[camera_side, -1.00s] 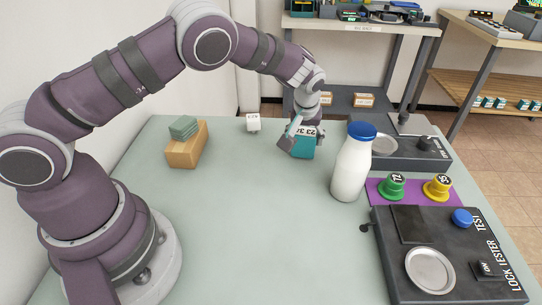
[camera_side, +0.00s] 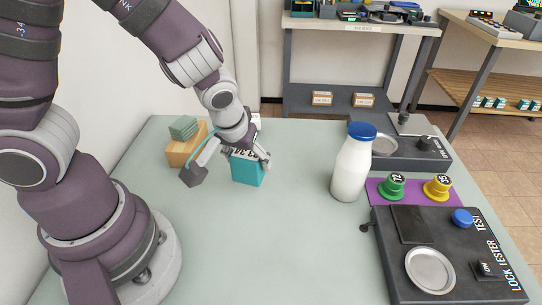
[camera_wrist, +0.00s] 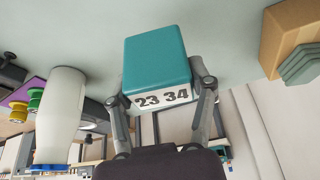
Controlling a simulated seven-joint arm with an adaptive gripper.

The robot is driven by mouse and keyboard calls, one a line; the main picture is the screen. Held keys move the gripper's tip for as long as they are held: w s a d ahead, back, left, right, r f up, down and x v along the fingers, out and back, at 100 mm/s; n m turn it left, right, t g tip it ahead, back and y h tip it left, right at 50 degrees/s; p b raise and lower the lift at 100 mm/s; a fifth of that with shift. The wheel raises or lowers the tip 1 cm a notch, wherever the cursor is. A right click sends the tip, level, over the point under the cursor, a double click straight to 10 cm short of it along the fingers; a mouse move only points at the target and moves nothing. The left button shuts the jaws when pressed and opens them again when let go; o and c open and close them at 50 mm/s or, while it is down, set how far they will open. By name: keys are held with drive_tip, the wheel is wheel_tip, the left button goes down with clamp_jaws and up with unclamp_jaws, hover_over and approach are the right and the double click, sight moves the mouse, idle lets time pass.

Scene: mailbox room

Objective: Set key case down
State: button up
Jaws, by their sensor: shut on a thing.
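The key case is a teal block (camera_side: 248,170) with a white label strip, which reads "23 34" in the wrist view (camera_wrist: 157,60). My gripper (camera_side: 246,156) is shut on it, with one finger on each side in the wrist view (camera_wrist: 165,92). In the side view the case is at the left-middle of the table, right of a wooden block. Its lower end is close to the tabletop (camera_side: 290,230). I cannot tell whether it touches the table.
A wooden block (camera_side: 180,152) with green pads (camera_side: 184,127) on top stands to the left. A white bottle with a blue cap (camera_side: 351,168) stands to the right, before green (camera_side: 392,187) and yellow (camera_side: 437,188) knobs and the lock tester (camera_side: 450,256). The front middle is clear.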

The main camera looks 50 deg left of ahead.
drive_tip(key=s+d+r+m+h, duration=0.1)
drive_tip(key=s+d+m+h, duration=0.2)
drive_tip(key=d+m, duration=0.5)
drive_tip(key=s+d+r+m+h, duration=0.2)
drive_tip(key=d+m+h, duration=0.1)
drive_tip(key=d+m, duration=0.5)
drive_tip(key=shift+n+g, duration=0.4)
drive_tip(key=f, duration=0.4)
drive_tip(key=d+f, duration=0.1)
drive_tip(key=f, duration=0.2)
drive_tip(key=shift+s+d, duration=0.1)
drive_tip(key=shift+s, duration=0.1)
drive_tip(key=shift+f, duration=0.4)
drive_tip(key=shift+f, duration=0.1)
drive_tip(key=o, duration=1.2)
